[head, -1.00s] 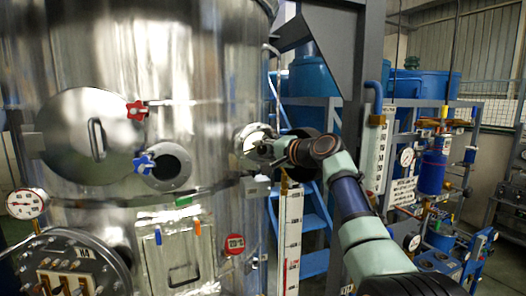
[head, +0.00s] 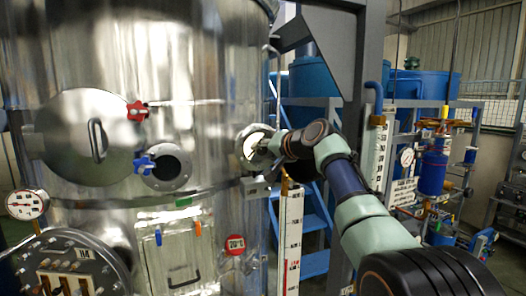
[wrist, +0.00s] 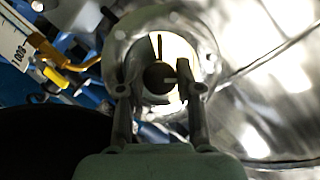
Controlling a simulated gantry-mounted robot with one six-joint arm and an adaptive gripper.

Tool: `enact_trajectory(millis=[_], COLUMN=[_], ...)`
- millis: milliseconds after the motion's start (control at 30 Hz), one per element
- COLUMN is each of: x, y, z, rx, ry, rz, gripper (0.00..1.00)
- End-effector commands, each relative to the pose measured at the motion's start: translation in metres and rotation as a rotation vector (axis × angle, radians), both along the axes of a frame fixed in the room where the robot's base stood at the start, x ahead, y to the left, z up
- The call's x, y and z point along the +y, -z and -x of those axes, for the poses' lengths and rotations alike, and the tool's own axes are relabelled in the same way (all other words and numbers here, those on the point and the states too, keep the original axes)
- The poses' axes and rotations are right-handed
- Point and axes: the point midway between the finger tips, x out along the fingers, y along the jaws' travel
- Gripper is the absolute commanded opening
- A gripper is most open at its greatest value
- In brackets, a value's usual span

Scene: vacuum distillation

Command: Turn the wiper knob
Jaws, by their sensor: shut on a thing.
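The wiper knob (wrist: 157,78) is a small dark round knob with a pale mark, in front of a bright round sight port on the steel vessel. In the wrist view my gripper (wrist: 158,84) has one finger on each side of it and is shut on it. In the head view my gripper (head: 267,147) reaches the sight port (head: 248,153) on the vessel's right side from the right. The knob itself is hidden or too small to make out there.
The steel vessel (head: 100,40) fills the left, with a red star knob (head: 137,111), a blue star knob (head: 144,164) and an open round flange (head: 170,168). A white scale column (head: 290,235) stands close below my wrist. A grey post (head: 368,60) rises behind my arm.

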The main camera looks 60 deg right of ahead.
Motion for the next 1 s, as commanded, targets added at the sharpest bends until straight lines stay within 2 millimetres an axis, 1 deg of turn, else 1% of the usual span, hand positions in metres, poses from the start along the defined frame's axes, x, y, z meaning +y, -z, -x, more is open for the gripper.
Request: enact_trajectory(millis=[233, 267, 300, 400, 800, 1000], x=[0.0000, 0.0000, 0.0000, 0.0000, 0.0001, 0.0026], y=[-0.0020, -0.0020, -0.0021, -0.0017, -0.0014, -0.0053], z=[0.0011, 0.0011, 0.0011, 0.0008, 0.0014, 0.0096], rx=[-0.001, -0.001, -0.001, -0.001, -0.002, -0.004], ry=[-0.001, -0.001, -0.001, -0.001, -0.003, -0.006], rz=[0.000, 0.000, 0.000, 0.000, 0.000, 0.002], gripper=[0.00, 0.36, 0.43, 0.59, 0.59, 0.59])
